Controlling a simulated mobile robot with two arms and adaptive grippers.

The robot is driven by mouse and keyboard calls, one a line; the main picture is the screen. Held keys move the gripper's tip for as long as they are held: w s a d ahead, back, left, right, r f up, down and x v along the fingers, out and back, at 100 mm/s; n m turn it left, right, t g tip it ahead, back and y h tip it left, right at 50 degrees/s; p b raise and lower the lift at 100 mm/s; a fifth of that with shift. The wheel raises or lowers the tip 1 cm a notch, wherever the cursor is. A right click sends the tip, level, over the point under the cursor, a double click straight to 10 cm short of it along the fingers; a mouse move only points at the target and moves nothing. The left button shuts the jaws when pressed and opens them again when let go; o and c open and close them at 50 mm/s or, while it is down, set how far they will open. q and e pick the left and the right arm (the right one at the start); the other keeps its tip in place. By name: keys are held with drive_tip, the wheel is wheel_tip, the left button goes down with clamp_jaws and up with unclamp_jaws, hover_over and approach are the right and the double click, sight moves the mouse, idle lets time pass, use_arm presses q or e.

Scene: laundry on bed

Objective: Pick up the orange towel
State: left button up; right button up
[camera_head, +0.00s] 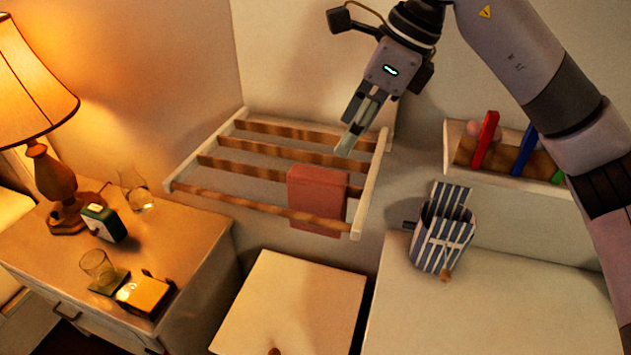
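The orange towel (318,200), reddish-orange in this light, hangs folded over the front rails of a wall-mounted drying rack, toward its right end. My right gripper (349,143) comes in from the upper right and points down and left. Its fingertips appear just above and to the right of the towel in the picture, apart from it, over the right part of the rack. The fingers look close together and nothing shows between them, but I cannot tell whether they are fully shut. My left gripper is not in view.
The rack (180,165) has white side arms and several wooden rails. A lit lamp (40,120), glasses and small boxes stand on the nightstand (190,240) at left. A striped bag (442,230) sits at right, below a shelf (505,180) with colored items. A pale box-like surface (290,305) lies below the rack.

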sight(326, 174)
drive_tip(key=p+x, duration=0.1)
drive_tip(key=x, duration=0.4)
drive_tip(key=s+p+x, duration=0.1)
drive_tip(key=x, duration=0.1)
drive_tip(key=shift+a+f+p, duration=0.25)
drive_tip(key=shift+p, duration=0.05)
drive_tip(key=x, duration=0.3)
drive_tip(key=shift+w+p, duration=0.25)
drive_tip(key=shift+p, duration=0.1)
drive_tip(key=shift+w+a+f, duration=0.1)
drive_tip(key=shift+f, duration=0.3)
drive_tip(key=shift+p+x, duration=0.9)
drive_tip(key=p+x, duration=0.1)
drive_tip(key=x, duration=0.2)
drive_tip(key=shift+a+f, duration=0.15)
drive_tip(key=shift+a, duration=0.05)
drive_tip(key=shift+f, duration=0.2)
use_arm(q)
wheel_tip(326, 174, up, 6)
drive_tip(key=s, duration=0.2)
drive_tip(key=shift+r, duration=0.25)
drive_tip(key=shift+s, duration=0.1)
use_arm(e)
drive_tip(key=shift+c, duration=0.5)
